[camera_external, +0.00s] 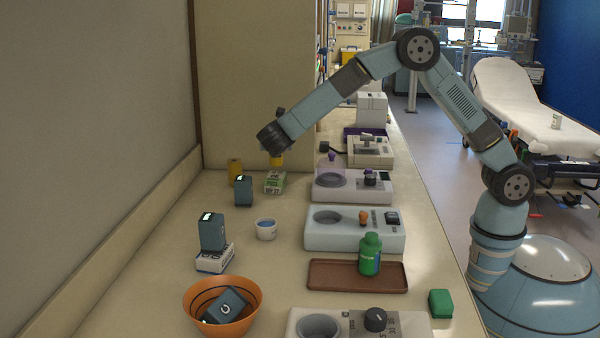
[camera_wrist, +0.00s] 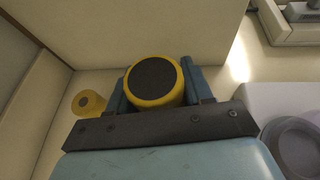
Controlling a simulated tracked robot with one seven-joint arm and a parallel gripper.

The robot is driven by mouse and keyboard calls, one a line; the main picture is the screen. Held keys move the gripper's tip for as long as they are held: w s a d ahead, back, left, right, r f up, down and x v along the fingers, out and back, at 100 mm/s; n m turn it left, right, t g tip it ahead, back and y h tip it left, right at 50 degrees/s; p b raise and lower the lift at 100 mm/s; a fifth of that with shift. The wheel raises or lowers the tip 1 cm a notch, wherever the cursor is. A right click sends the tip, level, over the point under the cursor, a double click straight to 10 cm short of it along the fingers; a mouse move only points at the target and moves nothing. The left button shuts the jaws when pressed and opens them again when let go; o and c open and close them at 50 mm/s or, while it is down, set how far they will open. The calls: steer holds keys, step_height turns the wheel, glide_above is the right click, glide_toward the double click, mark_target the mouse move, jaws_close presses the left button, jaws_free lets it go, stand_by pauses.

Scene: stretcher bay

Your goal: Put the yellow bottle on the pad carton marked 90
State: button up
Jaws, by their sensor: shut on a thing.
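My gripper (camera_wrist: 155,88) is shut on a yellow bottle (camera_wrist: 154,82) with a dark round top, seen end-on between the fingers in the wrist view. In the external view the held bottle (camera_external: 277,160) shows partly below my dark wrist, near the far end of the counter. A small white and green carton (camera_external: 275,184) lies just below it in the picture; whether they touch is unclear. A second white carton (camera_external: 214,260) lies nearer, with a dark teal block (camera_external: 212,232) on it. I cannot read a 90 on either carton.
Another yellow cylinder (camera_external: 235,168) stands left of the held bottle; it also shows in the wrist view (camera_wrist: 88,102). A dark block (camera_external: 243,191), a white cup (camera_external: 266,229) and an orange bowl (camera_external: 190,300) stand nearer. White devices (camera_external: 320,240) line the right side.

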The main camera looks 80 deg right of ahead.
steer(key=shift+w+f, duration=0.15)
steer(key=shift+f, duration=0.05)
steer(key=shift+w+f, duration=0.1)
steer(key=shift+f, duration=1.5)
steer(key=o, duration=1.2)
steer(key=shift+f, duration=0.1)
steer(key=shift+c, duration=0.2)
